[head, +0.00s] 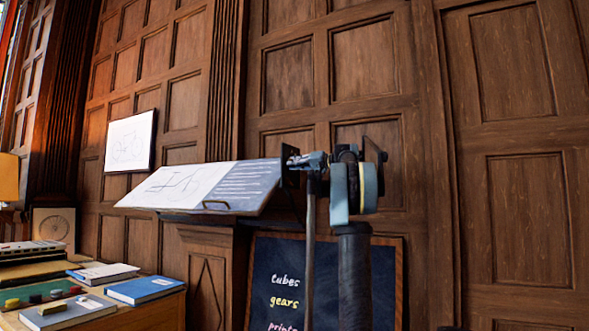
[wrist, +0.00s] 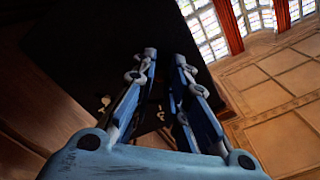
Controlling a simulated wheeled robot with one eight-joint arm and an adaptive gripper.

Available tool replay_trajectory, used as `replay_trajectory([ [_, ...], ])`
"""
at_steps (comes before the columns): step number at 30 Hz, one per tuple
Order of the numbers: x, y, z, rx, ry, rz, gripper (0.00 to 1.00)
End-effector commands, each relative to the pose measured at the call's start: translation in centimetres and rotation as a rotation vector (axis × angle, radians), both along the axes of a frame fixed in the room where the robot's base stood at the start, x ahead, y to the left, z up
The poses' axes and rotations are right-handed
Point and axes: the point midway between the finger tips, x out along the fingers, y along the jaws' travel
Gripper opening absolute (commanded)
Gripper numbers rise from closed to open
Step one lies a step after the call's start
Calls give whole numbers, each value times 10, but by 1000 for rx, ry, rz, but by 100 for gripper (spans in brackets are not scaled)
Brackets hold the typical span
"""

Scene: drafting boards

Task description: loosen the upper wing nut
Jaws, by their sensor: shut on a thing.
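A tilted drafting board (head: 225,203) bears a drawing and lines of writing. A dark upright plate (head: 287,165) is at its right end and fills the upper left of the wrist view (wrist: 85,45). My gripper (head: 296,162) comes from the right, its fingertips against this plate. In the wrist view its blue fingers (wrist: 165,58) are close together, pointing at the plate. They are shut on what appears to be the upper wing nut, mostly hidden between the tips. A small brass-coloured piece (wrist: 105,101) shows on the plate left of the fingers; I cannot tell whether it is another wing nut.
A thin dark post (head: 309,250) stands below my gripper. A chalkboard (head: 265,270) with writing is behind. A table at left holds several books (head: 145,290). A framed bicycle drawing (head: 130,142) hangs on the panelled wall. The space right of my arm looks clear.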

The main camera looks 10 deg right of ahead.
Motion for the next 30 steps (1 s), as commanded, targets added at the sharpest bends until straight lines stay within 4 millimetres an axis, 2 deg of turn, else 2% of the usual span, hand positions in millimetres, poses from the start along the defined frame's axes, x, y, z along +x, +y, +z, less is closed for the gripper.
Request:
replay_trajectory([
  [7, -1, 2, -4, -10, 3, 7, 0],
  [8, -1, 2, -4, -9, 4, 7, 16],
  [11, -1, 2, -4, -9, 4, 7, 39],
  [17, -2, 2, -4, -9, 4, 8, 63],
  [30, -4, 0, -3, -9, 4, 7, 65],
])
